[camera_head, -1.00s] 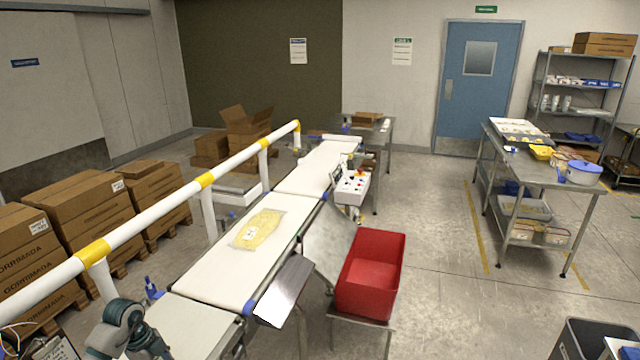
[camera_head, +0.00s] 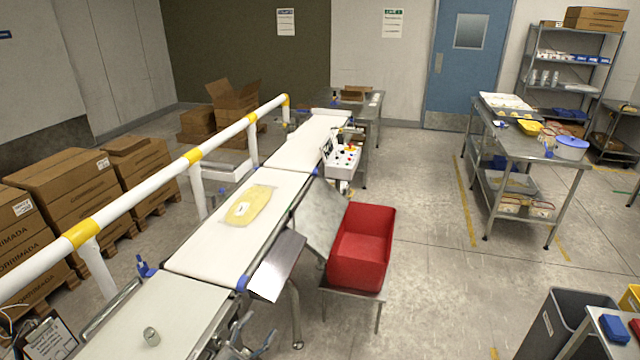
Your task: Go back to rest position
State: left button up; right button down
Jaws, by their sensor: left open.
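My left gripper (camera_head: 254,332) shows at the bottom edge of the head view, low beside the near right edge of the conveyor belt. Its fingers are spread and nothing shows between them. Most of my left arm is out of the frame. My right gripper is not in view. A clear pack with yellow contents (camera_head: 247,206) lies flat on the white conveyor belt (camera_head: 200,255), away from the gripper.
A red bin (camera_head: 362,247) stands right of the belt beside a metal chute (camera_head: 277,266). A white rail (camera_head: 140,197) runs along the belt's left side. A control box (camera_head: 341,161) sits farther back. Open floor lies right of the red bin.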

pick_arm(q)
jog(key=s+a+f+n+g+y, duration=0.1)
jog(key=s+a+f+n+y, duration=0.2)
jog(key=a+f+n+y, duration=0.3)
jog(key=s+a+f+n+g+y, duration=0.1)
jog(key=s+a+f+n+y, duration=0.25)
jog(key=f+n+y, duration=0.4)
jog(key=s+d+f+g, duration=0.1)
jog(key=s+f+g, duration=0.6)
jog(key=s, duration=0.5)
jog(key=s+d+f+g, duration=0.2)
jog(key=s+f+g, duration=0.3)
jog(key=s+f, duration=0.5)
jog(key=s+f+m+g, duration=0.1)
jog(key=s+f, duration=0.1)
jog(key=f, duration=1)
jog(key=s+f+g, duration=0.1)
jog(key=s+f, duration=0.1)
jog(key=f, duration=0.9)
jog(key=s+a+f, duration=0.3)
jog(key=s+f, duration=1.3)
jog(key=s, duration=0.1)
jog(key=shift+s+a+f+g+h, duration=0.15)
jog(key=shift+s+f+g+h, duration=0.15)
jog(key=shift+s+g+h, duration=0.1)
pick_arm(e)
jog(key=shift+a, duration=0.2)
